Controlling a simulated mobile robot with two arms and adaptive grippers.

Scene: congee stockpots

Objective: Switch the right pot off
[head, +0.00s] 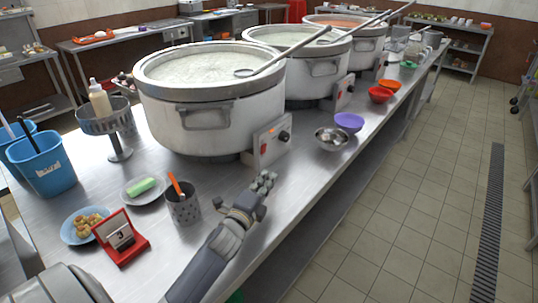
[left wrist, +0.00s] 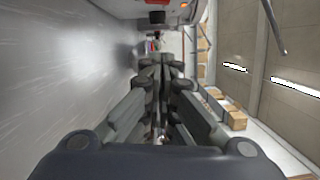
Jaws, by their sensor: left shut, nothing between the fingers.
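Three big white stockpots stand in a row along a steel counter (head: 105,175). The nearest pot (head: 205,125) is at left, the middle pot (head: 312,68) is beyond it, and the rightmost pot (head: 368,45) is farthest.
A steel bowl (head: 332,138), purple bowl (head: 349,122) and red bowl (head: 380,95) line the counter's front edge. A perforated utensil cup (head: 184,208), green item on a plate (head: 142,187) and red card stand (head: 122,238) are left of my arm. The tiled floor (head: 420,190) is clear.

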